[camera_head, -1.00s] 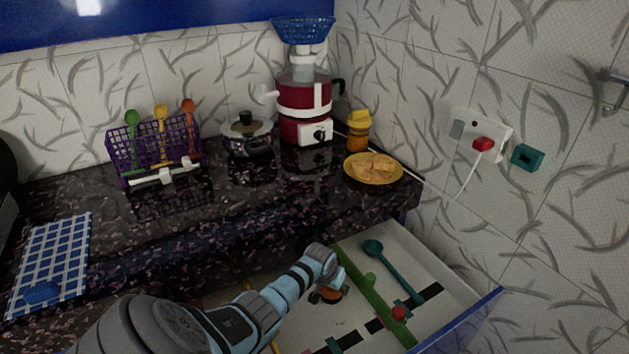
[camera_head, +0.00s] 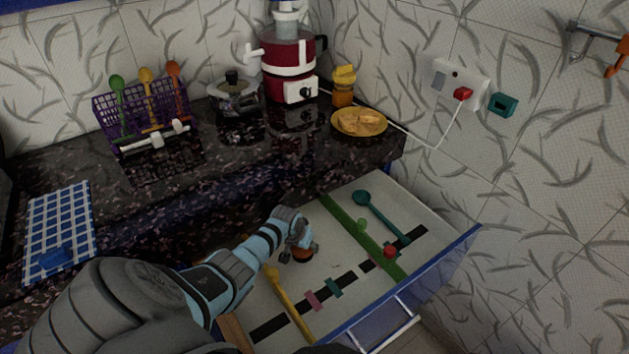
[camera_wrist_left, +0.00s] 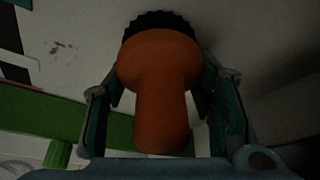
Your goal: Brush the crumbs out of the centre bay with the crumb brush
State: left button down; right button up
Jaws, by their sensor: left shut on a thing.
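The open drawer (camera_head: 457,252) has a green divider (camera_head: 345,223) on the right of its centre bay (camera_head: 335,262). My left gripper (camera_head: 302,250) is over this bay, shut on the crumb brush. I cannot tell whether the bristles touch the drawer floor. A few tiny dark crumbs (camera_wrist_left: 58,48) lie on the pale floor in the wrist view. My right gripper is not in view.
A teal ladle (camera_head: 382,217) lies right of the divider; a red knob (camera_head: 390,252) sits by the divider. A yellow spoon-like piece (camera_head: 288,305) lies left of the brush. Pink (camera_head: 314,300) and teal (camera_head: 333,288) pieces lie on the floor's black stripe. The counter (camera_head: 290,140) edge overhangs behind.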

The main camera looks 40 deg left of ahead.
pick_arm(q)
notch_tip(320, 180, up, 3)
jog(key=shift+f+p, duration=0.2)
jog(key=shift+p, duration=0.15)
jog(key=shift+w+r+p, duration=0.2)
jog(key=shift+r+p, duration=0.75)
jog(key=shift+p, duration=0.2)
notch_tip(320, 180, up, 3)
jog(key=p, duration=0.3)
jog(key=shift+r, duration=0.2)
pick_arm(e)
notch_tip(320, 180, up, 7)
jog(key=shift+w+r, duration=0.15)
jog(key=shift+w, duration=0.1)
